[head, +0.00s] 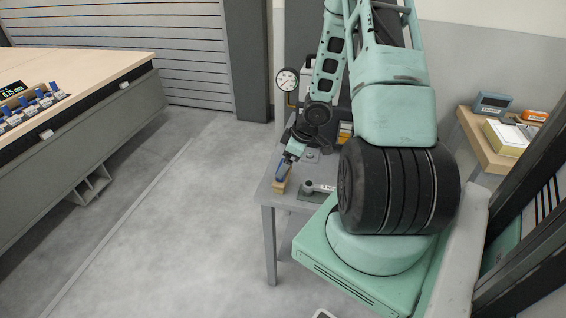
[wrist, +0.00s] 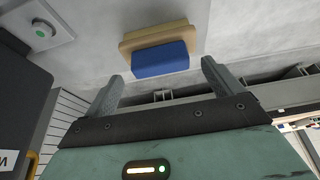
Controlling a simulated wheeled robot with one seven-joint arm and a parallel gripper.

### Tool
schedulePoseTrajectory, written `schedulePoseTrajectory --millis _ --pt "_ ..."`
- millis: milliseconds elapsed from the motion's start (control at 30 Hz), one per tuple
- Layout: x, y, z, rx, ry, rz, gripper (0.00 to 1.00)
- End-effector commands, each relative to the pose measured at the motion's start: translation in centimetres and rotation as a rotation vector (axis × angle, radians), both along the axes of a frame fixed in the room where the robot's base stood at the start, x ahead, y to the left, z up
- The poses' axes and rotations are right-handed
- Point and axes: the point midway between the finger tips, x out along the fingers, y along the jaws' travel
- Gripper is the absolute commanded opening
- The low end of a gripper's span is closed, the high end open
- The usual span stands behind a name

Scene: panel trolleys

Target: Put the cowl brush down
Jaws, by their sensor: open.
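The cowl brush, a tan block with a blue grip, is on the grey bench (head: 268,196) near its front left corner; its tan block (head: 280,186) shows in the head view. In the wrist view the brush's blue grip (wrist: 160,60) faces my gripper (wrist: 162,70). The two fingers stand apart on either side of the grip, with visible gaps. My gripper is also seen small in the head view (head: 289,163), just above the brush. Whether a finger touches the grip cannot be told. The brush's underside is hidden.
A round gauge (head: 287,79) stands behind. A box with a green button (wrist: 40,32) is near the brush. A long wooden-topped workbench (head: 75,65) is at left; open floor (head: 170,220) lies between.

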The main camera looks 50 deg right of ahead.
Motion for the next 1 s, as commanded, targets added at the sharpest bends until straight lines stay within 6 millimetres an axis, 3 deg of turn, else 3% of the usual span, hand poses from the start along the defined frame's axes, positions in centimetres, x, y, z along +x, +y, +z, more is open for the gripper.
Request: schedulePoseTrajectory --millis 33,100,300,700,867,1000 --pt "-0.4 -0.2 1.9 -0.001 -0.001 -0.002 0.92" --pt "-1.0 -0.5 3.4 -0.002 0.000 -0.002 0.92" --pt "-2.3 -0.9 6.5 -0.001 0.000 0.001 0.92" --pt "-3.0 -1.2 8.1 -0.002 0.001 0.001 0.92" --pt "-0.6 0.6 9.7 -0.055 0.010 0.018 0.92" --pt "3.1 5.5 13.1 -0.147 0.034 0.037 0.92"
